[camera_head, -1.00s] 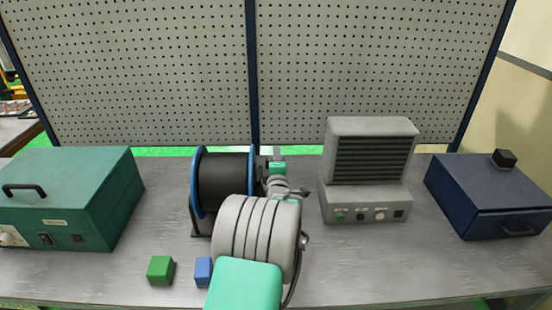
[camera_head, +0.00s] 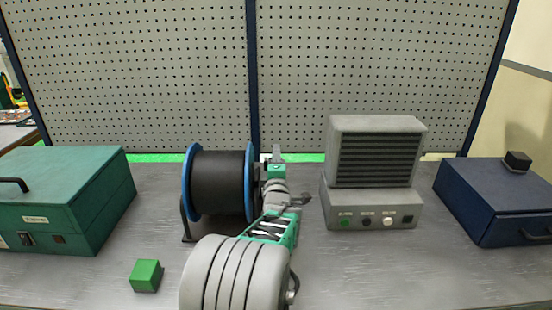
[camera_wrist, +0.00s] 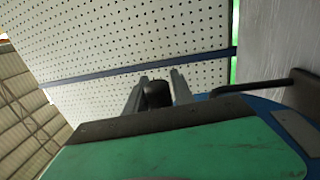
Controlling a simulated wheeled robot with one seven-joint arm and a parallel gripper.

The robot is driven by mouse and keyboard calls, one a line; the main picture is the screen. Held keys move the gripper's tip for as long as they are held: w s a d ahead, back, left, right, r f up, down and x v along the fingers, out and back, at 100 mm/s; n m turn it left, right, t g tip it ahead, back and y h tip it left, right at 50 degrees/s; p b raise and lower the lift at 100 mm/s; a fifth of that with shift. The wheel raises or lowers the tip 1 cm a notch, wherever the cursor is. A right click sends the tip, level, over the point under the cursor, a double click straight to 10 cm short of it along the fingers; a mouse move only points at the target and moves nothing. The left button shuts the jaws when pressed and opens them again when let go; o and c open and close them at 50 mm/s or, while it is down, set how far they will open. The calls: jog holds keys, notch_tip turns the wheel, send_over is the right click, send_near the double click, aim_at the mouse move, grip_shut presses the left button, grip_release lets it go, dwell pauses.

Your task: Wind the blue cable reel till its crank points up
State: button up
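The blue cable reel (camera_head: 250,180) stands on the bench left of centre, with blue side flanges and a black drum between them. Part of its blue flange (camera_wrist: 262,104) shows at the right in the wrist view. My gripper (camera_head: 275,155) is at the right side of the reel, level with its upper part. In the wrist view my gripper's two fingers (camera_wrist: 157,90) stand on either side of the crank's black knob (camera_wrist: 155,96) and look closed on it. My gripper and wrist hide the crank arm in the head view, so its direction is unclear.
A green case (camera_head: 75,195) stands at the left and a green cube (camera_head: 146,276) near the front. A grey vented unit (camera_head: 372,170) stands right of my arm, with a dark blue case (camera_head: 490,195) beyond it. A pegboard (camera_head: 380,60) rises behind.

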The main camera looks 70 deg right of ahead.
jog(key=o, duration=0.3)
jog(key=shift+o, duration=0.2)
jog(key=b+v, duration=0.2)
jog(key=v, duration=0.5)
jog(key=shift+s+a, duration=0.15)
jog(key=shift+a, duration=0.25)
